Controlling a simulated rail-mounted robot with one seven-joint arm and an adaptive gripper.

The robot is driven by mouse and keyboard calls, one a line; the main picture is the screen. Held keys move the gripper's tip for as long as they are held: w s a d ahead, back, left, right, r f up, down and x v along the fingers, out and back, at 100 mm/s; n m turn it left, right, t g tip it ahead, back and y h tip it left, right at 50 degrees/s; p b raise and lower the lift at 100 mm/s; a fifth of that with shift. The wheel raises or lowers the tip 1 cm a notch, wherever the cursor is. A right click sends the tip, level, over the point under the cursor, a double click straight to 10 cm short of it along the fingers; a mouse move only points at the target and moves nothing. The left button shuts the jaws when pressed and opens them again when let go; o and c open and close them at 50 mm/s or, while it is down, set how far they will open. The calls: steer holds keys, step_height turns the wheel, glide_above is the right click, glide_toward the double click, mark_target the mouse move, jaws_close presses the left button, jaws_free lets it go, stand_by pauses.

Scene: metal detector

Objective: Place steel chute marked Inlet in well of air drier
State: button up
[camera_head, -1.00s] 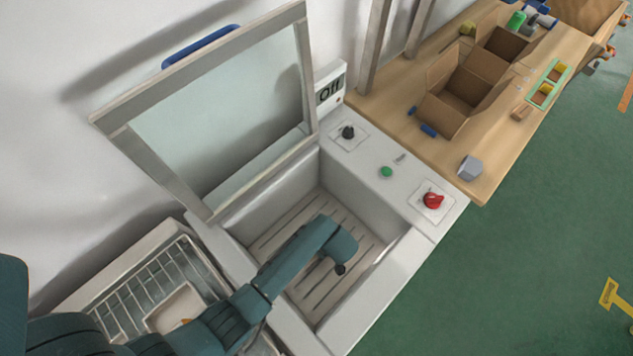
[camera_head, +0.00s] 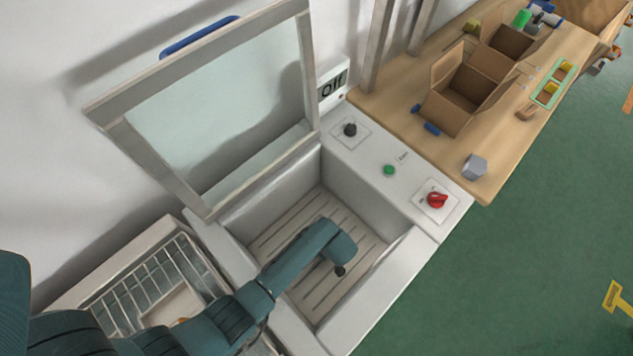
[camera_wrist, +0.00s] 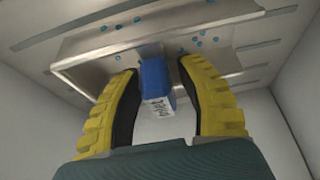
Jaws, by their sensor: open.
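The air drier (camera_head: 373,151) has its lid (camera_head: 215,100) raised and its display (camera_head: 333,87) reads Off. My arm reaches down into its well (camera_head: 285,228), which has a slotted floor. In the wrist view, a steel chute (camera_wrist: 95,48) with blue drops on it lies on the slotted floor of the well. Its blue handle (camera_wrist: 154,74) carries a white label (camera_wrist: 158,107), whose upside-down text I cannot read surely. My gripper (camera_wrist: 157,68) is open, with one yellow finger on each side of the handle. The head view hides the chute and fingers behind my arm.
A rack tray (camera_head: 160,268) stands left of the well, partly behind my arm. The drier's panel holds a black knob (camera_head: 350,130), a green button (camera_head: 389,170) and a red switch (camera_head: 437,200). A wooden bench (camera_head: 400,110) with cardboard boxes (camera_head: 462,95) stands at upper right.

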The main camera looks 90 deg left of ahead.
steer(key=p+v, duration=0.2)
steer(key=v, duration=0.5)
steer(key=shift+d+r, duration=0.1)
steer(key=shift+r, duration=0.25)
